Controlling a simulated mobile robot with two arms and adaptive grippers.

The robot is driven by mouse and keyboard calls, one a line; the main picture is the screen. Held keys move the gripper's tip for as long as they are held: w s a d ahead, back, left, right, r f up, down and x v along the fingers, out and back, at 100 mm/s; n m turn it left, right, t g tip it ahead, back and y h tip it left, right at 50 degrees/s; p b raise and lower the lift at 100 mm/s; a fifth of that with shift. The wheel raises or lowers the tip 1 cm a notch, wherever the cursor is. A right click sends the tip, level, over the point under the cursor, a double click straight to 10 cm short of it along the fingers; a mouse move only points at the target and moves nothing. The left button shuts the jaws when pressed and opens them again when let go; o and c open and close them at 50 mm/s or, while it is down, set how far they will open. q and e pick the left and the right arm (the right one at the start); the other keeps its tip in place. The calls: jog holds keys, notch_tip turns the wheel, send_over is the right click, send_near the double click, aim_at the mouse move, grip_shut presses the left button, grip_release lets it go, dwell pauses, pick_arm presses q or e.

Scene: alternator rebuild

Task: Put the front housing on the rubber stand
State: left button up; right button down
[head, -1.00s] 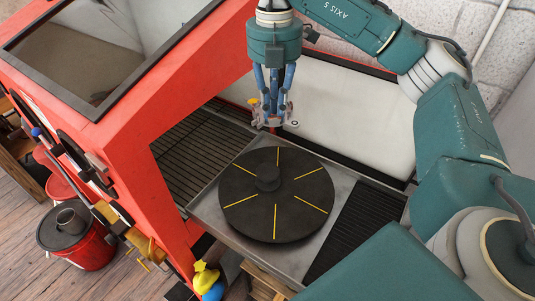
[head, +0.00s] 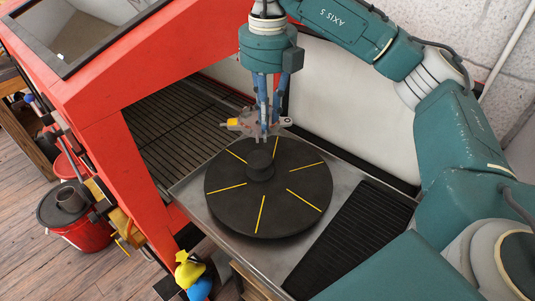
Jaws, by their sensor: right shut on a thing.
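My right gripper (head: 265,128) points down in the upper middle of the head view. It is shut on the front housing (head: 245,124), a grey metal piece with lugs and a yellow part at its left end. The housing is held by the far edge of the black round rubber stand (head: 228,200), which has yellow radial lines and a raised centre hub. In the picture the housing overlaps the stand's far rim, just beyond the hub. I cannot tell whether it touches the stand. My left gripper is not in view.
The stand sits on a metal tray (head: 191,187) with a dark ribbed strip at right. A red cabinet (head: 90,90) with a glass top and slatted floor opens at left. A red bucket (head: 87,235) and a yellow and blue item (head: 188,271) are at lower left.

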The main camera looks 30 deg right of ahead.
aim_at(271, 125)
jog(key=f, duration=0.3)
jog(key=f+p, duration=0.1)
jog(key=f, duration=0.1)
jog(key=shift+d+f, duration=0.25)
jog(key=shift+d, duration=0.15)
jog(key=shift+s+a+f, duration=0.1)
jog(key=shift+a+f, duration=0.05)
jog(key=shift+f, duration=0.45)
notch_tip(271, 125, down, 4)
jog(key=shift+r+p, duration=0.25)
jog(key=shift+p, duration=0.25)
jog(key=shift+f, duration=0.3)
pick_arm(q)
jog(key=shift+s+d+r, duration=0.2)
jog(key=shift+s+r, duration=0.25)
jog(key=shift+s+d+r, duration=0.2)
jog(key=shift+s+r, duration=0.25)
pick_arm(e)
jog(key=shift+f, duration=0.15)
jog(key=c, duration=1.7)
grip_release()
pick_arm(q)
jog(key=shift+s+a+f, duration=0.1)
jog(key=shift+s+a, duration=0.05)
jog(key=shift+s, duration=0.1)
